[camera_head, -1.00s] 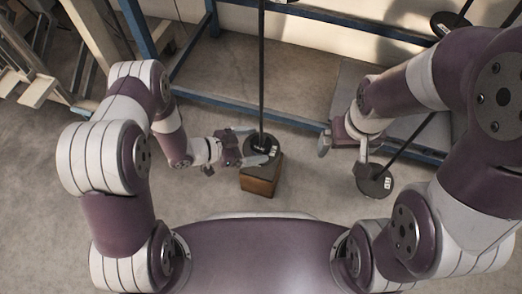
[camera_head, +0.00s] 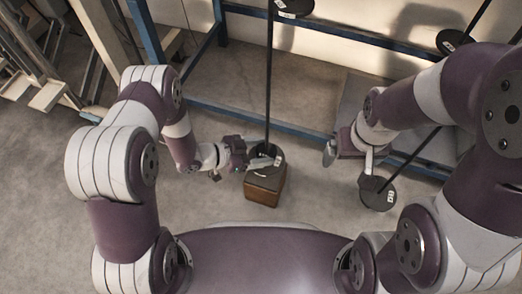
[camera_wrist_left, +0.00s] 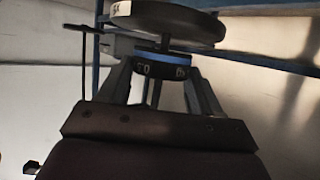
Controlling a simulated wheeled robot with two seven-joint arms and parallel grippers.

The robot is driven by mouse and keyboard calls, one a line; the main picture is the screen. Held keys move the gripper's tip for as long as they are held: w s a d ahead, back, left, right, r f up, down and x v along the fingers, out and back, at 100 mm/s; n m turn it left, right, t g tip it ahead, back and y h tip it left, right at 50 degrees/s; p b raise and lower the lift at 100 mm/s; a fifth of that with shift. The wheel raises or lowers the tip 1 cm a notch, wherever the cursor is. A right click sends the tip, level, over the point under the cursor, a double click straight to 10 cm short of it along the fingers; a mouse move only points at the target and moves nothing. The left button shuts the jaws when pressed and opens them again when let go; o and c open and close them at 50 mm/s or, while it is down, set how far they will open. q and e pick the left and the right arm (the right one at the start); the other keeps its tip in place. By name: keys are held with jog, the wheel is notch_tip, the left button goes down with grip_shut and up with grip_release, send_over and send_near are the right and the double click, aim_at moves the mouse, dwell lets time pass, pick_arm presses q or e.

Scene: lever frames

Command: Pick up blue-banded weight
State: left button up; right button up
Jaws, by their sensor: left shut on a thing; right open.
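The blue-banded weight (camera_wrist_left: 163,57) shows in the left wrist view as a short dark disc with white marks and a blue band, just under a larger dark disc (camera_wrist_left: 168,22). My left gripper (camera_wrist_left: 162,75) is shut on it, one finger at each side. In the head view my left gripper (camera_head: 259,163) reaches in from the left at a dark disc (camera_head: 272,154) above a brown block (camera_head: 265,190); no blue band can be made out there. My right gripper (camera_head: 348,162) is open and empty, above and left of another labelled dark disc (camera_head: 378,196).
A long dark rod (camera_head: 268,90) rises from the disc at my left gripper. A blue frame (camera_head: 300,131) runs behind. More dark discs hang at the top (camera_head: 294,8) and upper right (camera_head: 452,41). The floor (camera_head: 315,200) between the grippers is clear.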

pick_arm(q)
notch_tip(320, 180, up, 2)
jog(key=shift+r+p, duration=0.25)
jog(key=shift+p, duration=0.35)
jog(key=s+a+p, duration=0.2)
jog(key=s+p, duration=0.1)
jog(key=s, duration=0.5)
jog(key=s+a+p, duration=0.3)
jog(key=s+p, duration=0.1)
jog(key=s, duration=0.5)
jog(key=shift+a, duration=0.25)
pick_arm(e)
notch_tip(320, 180, up, 9)
jog(key=shift+r, duration=0.15)
pick_arm(q)
jog(key=shift+s+r, duration=0.1)
pick_arm(e)
jog(key=shift+r, duration=0.15)
pick_arm(q)
jog(key=shift+s, duration=0.1)
jog(key=s+a, duration=0.2)
jog(key=s, duration=0.4)
jog(key=shift+p, duration=0.35)
pick_arm(e)
jog(key=shift+r, duration=0.2)
